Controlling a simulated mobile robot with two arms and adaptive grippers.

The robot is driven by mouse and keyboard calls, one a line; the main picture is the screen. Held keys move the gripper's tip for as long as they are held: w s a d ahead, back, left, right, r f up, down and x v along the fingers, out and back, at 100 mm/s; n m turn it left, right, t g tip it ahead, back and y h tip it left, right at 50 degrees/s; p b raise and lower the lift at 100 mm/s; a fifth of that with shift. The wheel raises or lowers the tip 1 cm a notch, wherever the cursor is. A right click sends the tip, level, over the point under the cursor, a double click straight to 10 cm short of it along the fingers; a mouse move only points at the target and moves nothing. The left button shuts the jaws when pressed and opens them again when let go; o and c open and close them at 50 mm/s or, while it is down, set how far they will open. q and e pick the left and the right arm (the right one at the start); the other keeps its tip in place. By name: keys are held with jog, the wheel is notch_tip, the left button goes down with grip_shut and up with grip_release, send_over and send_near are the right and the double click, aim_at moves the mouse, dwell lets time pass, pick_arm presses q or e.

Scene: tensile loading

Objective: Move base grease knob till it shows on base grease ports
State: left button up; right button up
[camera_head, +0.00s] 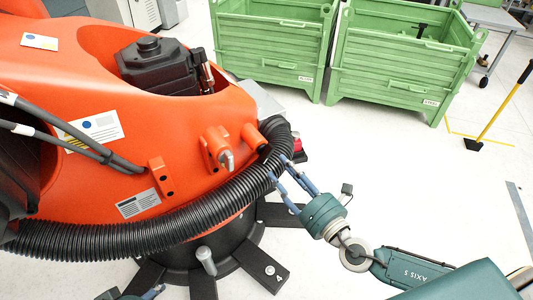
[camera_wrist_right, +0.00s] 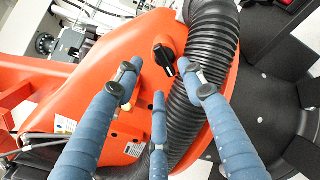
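My left gripper (camera_head: 150,292) is mostly cut off at the bottom edge.
A thick black ribbed hose (camera_head: 190,232) curves around the orange body, close to my right fingers. Black base feet (camera_head: 262,268) spread over the floor. Green crates (camera_head: 400,62) stand behind, with a yellow-handled tool (camera_head: 497,111) at right.

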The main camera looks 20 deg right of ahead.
aim_at(269, 154)
pick_arm(q)
jog(key=s, duration=0.1)
jog(key=s+g, duration=0.1)
jog(key=s+a+f, duration=0.1)
jog(key=shift+s, duration=0.1)
pick_arm(e)
jog(key=x, duration=0.8)
jog(key=shift+f, duration=0.1)
jog(key=shift+c, duration=0.2)
jog(key=c, duration=0.8)
